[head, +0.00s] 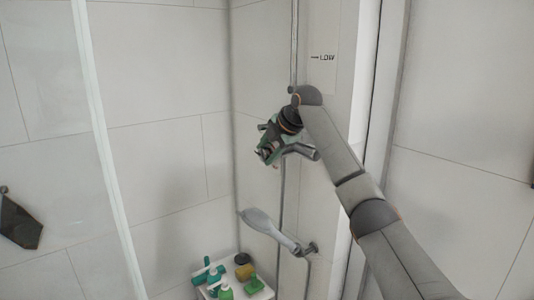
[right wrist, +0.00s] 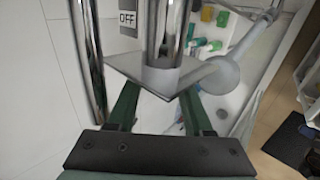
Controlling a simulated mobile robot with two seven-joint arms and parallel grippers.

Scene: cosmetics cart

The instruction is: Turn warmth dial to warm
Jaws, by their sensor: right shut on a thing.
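My right gripper (head: 268,152) is up at the wall fitting beside the vertical shower pipe. In the right wrist view, the fingers of my right gripper (right wrist: 160,98) are on either side of a grey metal fitting (right wrist: 152,76), which appears to be the warmth dial. The gripper is shut on it. A label reading "LOW" (head: 323,57) is on the wall above in the head view. The dial's pointer and setting cannot be read. My left gripper is not in view.
A grey hand shower (head: 262,222) hangs on a bracket below my right gripper. A white caddy (head: 262,294) with several green, yellow and dark bottles is at the bottom. A glass edge (head: 104,140) stands at the left. Tiled walls surround the corner.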

